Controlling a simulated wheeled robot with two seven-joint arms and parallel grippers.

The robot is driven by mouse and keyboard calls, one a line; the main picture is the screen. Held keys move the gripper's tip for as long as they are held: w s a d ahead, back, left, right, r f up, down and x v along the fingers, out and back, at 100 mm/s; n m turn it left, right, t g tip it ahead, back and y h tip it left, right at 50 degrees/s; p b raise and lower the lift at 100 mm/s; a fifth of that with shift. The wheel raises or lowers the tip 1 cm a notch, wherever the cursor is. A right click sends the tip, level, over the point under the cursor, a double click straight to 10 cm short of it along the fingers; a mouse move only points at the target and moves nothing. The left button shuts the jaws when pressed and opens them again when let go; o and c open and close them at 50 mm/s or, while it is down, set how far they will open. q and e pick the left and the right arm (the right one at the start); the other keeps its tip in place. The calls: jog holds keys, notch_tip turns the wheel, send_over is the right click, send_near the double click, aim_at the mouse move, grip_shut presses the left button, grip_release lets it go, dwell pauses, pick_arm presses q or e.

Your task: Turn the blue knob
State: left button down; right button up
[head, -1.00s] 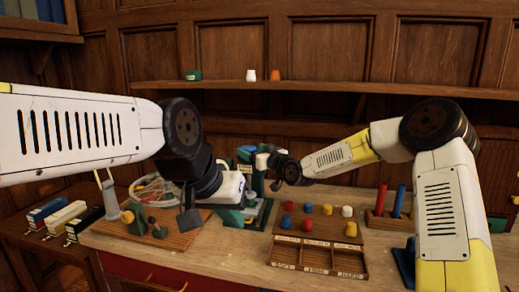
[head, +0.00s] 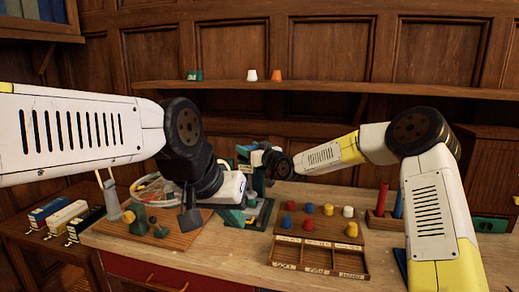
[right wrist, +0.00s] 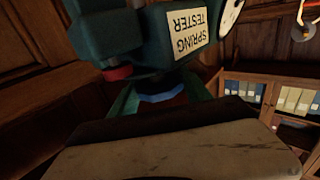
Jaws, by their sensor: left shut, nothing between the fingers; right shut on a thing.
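The dark green spring tester (head: 260,187) stands on the bench in the middle of the head view. Its label (right wrist: 189,33) reads "SPRING TESTER" upside down in the right wrist view. The blue knob (right wrist: 162,97) shows there below the tester's body, between the green fingers of my right gripper (right wrist: 160,100). That gripper is shut on the knob; its palm hides the knob's lower part. In the head view the knob cannot be made out. My left gripper (head: 236,215) is shut and empty, low in front of the tester's left side.
A red knob (right wrist: 117,73) sits on the tester's other side. A board (head: 318,224) with several coloured pegs and a labelled compartment tray (head: 318,257) lie to the right. Red and blue rods stand far right.

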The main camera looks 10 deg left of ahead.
jog(key=shift+a+h, duration=0.1)
jog(key=shift+h, duration=0.2)
jog(key=m+t+h, duration=0.2)
jog(key=h, duration=0.1)
jog(key=shift+s+a+m+t, duration=0.1)
jog(key=shift+s+m+t, duration=0.05)
jog(key=shift+m+t, duration=0.2)
jog(key=shift+d+m+t+h, duration=0.1)
jog(key=shift+m+t+h, duration=0.4)
jog(key=shift+m+h, duration=0.55)
jog(key=shift+d+m+t+h, duration=0.1)
jog(key=shift+m+t+h, duration=0.5)
jog(key=shift+h, duration=0.75)
jog(key=shift+w, duration=0.2)
jog(key=o, duration=1.4)
jog(key=shift+c, duration=0.2)
